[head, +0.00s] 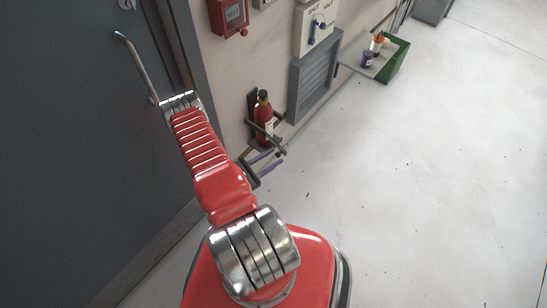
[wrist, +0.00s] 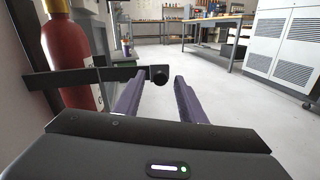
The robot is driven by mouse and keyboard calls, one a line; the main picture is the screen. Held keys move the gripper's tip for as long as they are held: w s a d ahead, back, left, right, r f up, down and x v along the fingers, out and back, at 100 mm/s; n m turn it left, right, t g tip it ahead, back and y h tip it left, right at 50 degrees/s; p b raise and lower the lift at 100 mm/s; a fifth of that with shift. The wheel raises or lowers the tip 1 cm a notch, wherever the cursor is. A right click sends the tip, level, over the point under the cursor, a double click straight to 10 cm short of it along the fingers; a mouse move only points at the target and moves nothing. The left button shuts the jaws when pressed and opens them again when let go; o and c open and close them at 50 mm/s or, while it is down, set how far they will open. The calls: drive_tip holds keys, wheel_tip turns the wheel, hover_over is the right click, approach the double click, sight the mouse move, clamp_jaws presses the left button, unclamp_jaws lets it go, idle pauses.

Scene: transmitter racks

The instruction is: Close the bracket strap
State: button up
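A red fire extinguisher (head: 263,122) stands upright in a dark wall bracket (head: 252,103). The bracket strap (head: 270,134), a dark bar, sticks out past the extinguisher, away from the wall. The knob shows between the fingertips, and the left finger overlaps the strap. I cannot tell whether they touch. My gripper also shows in the head view (head: 267,160), low beside the extinguisher.
A grey louvred panel (head: 314,75) is on the wall right of the extinguisher. Beyond it are a small shelf (head: 366,62) with containers and a green bin (head: 397,59). A dark door (head: 75,120) with a long handle is at left. The floor at right is clear.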

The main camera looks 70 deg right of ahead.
drive_tip(key=shift+s+d, duration=0.3)
drive_tip(key=shift+d, duration=0.1)
drive_tip(key=shift+c, duration=0.5)
clamp_jaws()
